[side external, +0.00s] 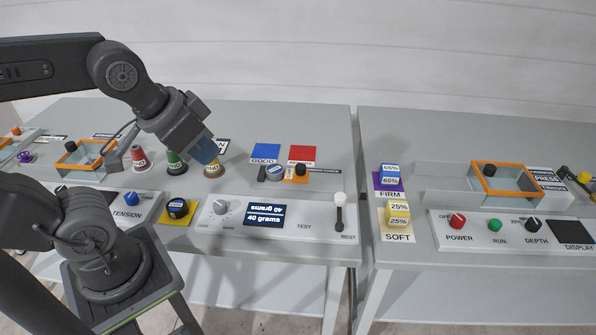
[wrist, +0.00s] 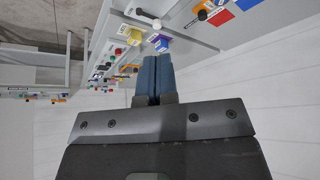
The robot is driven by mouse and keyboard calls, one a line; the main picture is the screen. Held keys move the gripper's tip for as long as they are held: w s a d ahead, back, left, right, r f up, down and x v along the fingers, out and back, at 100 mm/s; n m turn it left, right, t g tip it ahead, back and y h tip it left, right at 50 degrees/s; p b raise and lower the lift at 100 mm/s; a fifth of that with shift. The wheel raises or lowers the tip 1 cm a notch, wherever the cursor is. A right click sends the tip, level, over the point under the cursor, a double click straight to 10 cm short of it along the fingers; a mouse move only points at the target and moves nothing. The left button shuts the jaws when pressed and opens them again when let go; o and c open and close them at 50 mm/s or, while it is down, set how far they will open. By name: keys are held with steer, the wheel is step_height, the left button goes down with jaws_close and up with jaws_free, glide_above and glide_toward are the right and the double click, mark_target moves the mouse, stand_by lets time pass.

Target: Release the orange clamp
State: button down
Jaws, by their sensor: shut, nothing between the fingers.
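A small orange block with a black knob, which looks like the orange clamp (side external: 297,176), sits on the left table below the red square, beside a short grey cylinder (side external: 273,173). In the wrist view a small orange and black piece (wrist: 203,14) shows near the top, but I cannot tell for sure that it is the same thing. My gripper (side external: 205,149) is above the table, to the left of the clamp and apart from it. Its blue fingers are together and empty in the wrist view (wrist: 153,76).
Blue (side external: 265,151) and red (side external: 302,153) squares lie behind the clamp. A control panel with a display (side external: 265,215) and a white-tipped lever (side external: 339,200) is in front. A gap separates the right table.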

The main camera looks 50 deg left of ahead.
steer(key=n+g+h, duration=0.2)
steer(key=n+h, duration=0.5)
steer(key=n, duration=1.1)
glide_above(287, 172)
steer(key=s+d, duration=0.2)
steer(key=s, duration=0.4)
step_height(287, 172, down, 11)
steer(key=w+a+f+n+t+h, duration=0.1)
steer(key=w+a+f+n, duration=0.1)
steer(key=a+f+n, duration=0.4)
step_height(287, 172, down, 2)
steer(key=shift+a+f, duration=0.25)
steer(key=shift+a, duration=0.95)
steer(key=shift+w, duration=0.1)
steer(key=x, duration=1)
steer(key=shift+w, duration=0.15)
